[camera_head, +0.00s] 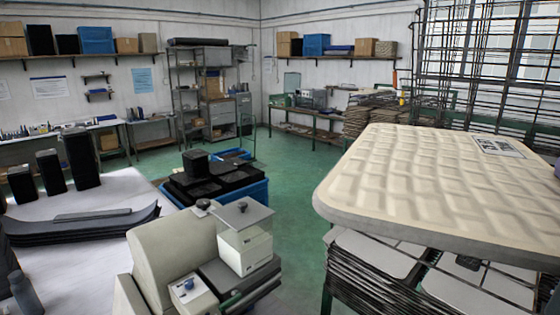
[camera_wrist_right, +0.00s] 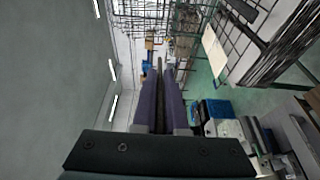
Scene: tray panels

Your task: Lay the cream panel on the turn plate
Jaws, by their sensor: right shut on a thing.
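The large cream panel (camera_head: 430,180) fills the right of the head view, flat and quilted, with a printed label near its far edge. It lies level or slightly tilted above a stack of thin trays; whether it touches them is hidden. Its right side runs out of the picture. The cream panel cannot be made out there. I cannot pick out the turn plate in either view. My left gripper is not in view.
A stack of dark-edged trays (camera_head: 375,285) stands below the panel. A white box (camera_head: 245,248) on a beige unit is front centre. A blue crate (camera_head: 258,192) of black items stands behind it. A wire rack (camera_head: 490,60) rises at the back right. Green floor (camera_head: 295,180) is clear between them.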

